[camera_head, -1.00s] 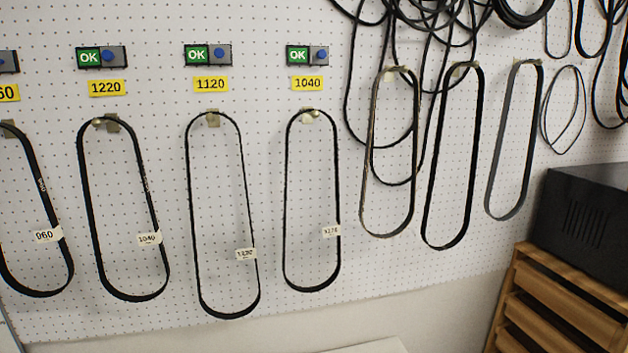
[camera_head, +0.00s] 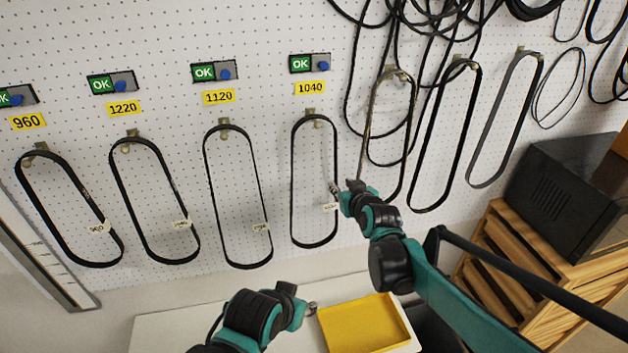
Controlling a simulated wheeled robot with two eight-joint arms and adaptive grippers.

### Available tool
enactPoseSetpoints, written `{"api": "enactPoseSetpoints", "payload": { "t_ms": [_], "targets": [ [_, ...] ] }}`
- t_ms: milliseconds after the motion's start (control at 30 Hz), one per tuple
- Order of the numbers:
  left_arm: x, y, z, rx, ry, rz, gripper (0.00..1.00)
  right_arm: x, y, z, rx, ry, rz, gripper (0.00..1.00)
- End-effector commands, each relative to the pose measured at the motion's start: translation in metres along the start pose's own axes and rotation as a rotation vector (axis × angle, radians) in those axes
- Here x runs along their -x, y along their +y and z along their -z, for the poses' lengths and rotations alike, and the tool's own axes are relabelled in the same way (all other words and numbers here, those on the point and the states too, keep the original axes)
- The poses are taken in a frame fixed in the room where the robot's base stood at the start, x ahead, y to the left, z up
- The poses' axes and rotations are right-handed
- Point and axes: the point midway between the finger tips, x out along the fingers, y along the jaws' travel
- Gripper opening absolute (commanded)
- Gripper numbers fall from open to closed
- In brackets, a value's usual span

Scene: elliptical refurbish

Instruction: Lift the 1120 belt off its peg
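Belts hang on pegs under yellow labels. Under the 1120 label (camera_head: 219,97) hangs a long black belt (camera_head: 211,184) with a white tag (camera_head: 261,227), too small to read surely. Under the 1040 label (camera_head: 311,87) hangs another black belt (camera_head: 293,180); its tag (camera_head: 330,207) is also unclear, though a second ago it looked like 1120. My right gripper (camera_head: 336,189) is beside that belt's right strand, above its tag; contact and finger opening cannot be told. My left gripper (camera_head: 311,308) is low, above the white table, away from the belts; its fingers are too small to judge.
Under the 1220 label (camera_head: 123,108) and the 960 label (camera_head: 27,121) hang more belts. A yellow tray (camera_head: 362,322) lies on the white table (camera_head: 160,330). A dark box (camera_head: 565,190) stands on a wooden drawer unit (camera_head: 490,255) at right. More belts crowd the upper right.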

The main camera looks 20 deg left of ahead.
Motion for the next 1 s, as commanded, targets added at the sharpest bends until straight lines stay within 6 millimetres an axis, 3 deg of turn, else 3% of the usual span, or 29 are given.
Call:
{"api": "enactPoseSetpoints", "payload": {
  "t_ms": [600,900,933,1000],
  "targets": [
    [0.018,0.0,0.013,0.0,0.0,0.0,0.4,-0.071,0.003,0.003,-0.001,0.0,0.001,0.28],
    [0.018,0.0,0.013,0.0,0.0,0.0,0.4,-0.076,0.003,0.001,-0.001,0.0,0.0,0.28],
    [0.018,0.0,0.013,0.0,0.0,0.0,0.4,-0.076,0.003,0.001,-0.001,0.0,0.0,0.26],
    [0.018,0.0,0.013,0.0,0.0,0.0,0.4,-0.076,0.003,0.001,-0.001,0.0,0.0,0.07]
  ]
}}
